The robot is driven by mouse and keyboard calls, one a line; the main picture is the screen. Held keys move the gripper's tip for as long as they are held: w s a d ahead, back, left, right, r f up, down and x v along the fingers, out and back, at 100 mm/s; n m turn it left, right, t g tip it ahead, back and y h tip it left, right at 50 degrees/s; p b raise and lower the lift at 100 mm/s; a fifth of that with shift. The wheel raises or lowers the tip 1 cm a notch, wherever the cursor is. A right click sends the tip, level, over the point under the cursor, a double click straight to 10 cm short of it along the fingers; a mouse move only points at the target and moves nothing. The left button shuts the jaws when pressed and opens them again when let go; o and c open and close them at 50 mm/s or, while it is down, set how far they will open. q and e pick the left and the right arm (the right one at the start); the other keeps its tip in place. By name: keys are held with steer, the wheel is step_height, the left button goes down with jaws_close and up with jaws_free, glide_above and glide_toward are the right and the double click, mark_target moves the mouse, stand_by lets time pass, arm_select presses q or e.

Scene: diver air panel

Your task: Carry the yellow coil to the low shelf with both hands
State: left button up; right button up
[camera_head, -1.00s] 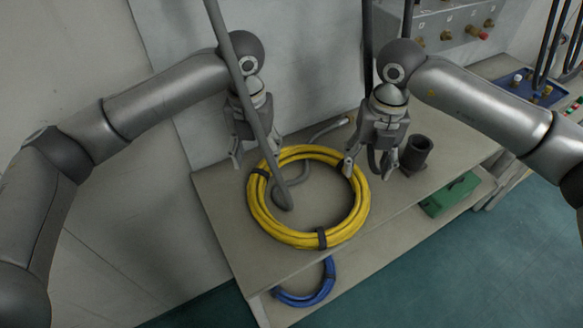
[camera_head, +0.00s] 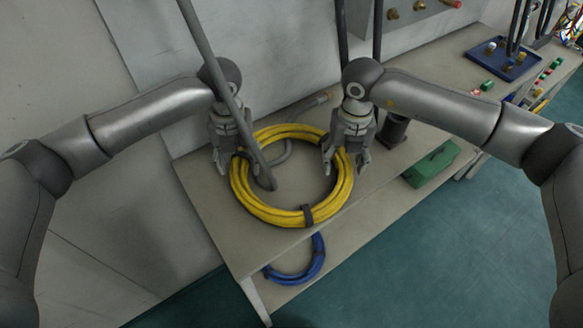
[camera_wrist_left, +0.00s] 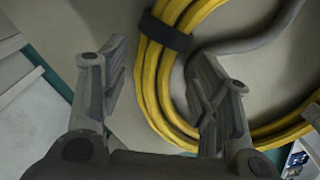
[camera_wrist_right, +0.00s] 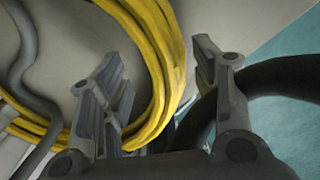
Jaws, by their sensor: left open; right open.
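The yellow coil (camera_head: 265,212) lies flat on the upper bench top, bound with dark straps. My left gripper (camera_head: 226,166) is open at its left side; in the left wrist view the coil's strands (camera_wrist_left: 160,75) pass between the open fingers (camera_wrist_left: 160,85). My right gripper (camera_head: 345,168) is open at its right side; in the right wrist view the coil's strands (camera_wrist_right: 160,60) run between the open fingers (camera_wrist_right: 155,80). Neither gripper is closed on it. The low shelf (camera_head: 345,240) lies below the bench top.
A blue coil (camera_head: 300,275) and a green box (camera_head: 432,163) are on the low shelf. A grey hose (camera_head: 240,135) hangs down into the coil's ring. A blue tray (camera_head: 500,60) is at the back right.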

arm_select(q)
steer(key=shift+f, duration=1.35)
arm_select(e)
steer(key=shift+f, duration=1.3)
arm_select(q)
steer(key=shift+c, duration=0.2)
arm_select(e)
steer(key=shift+c, duration=0.2)
arm_select(q)
jaws_close()
arm_select(e)
jaws_close()
arm_select(q)
steer(key=shift+w+r, duration=0.1)
steer(key=shift+r, duration=0.05)
arm_select(e)
steer(key=shift+w+r, duration=0.1)
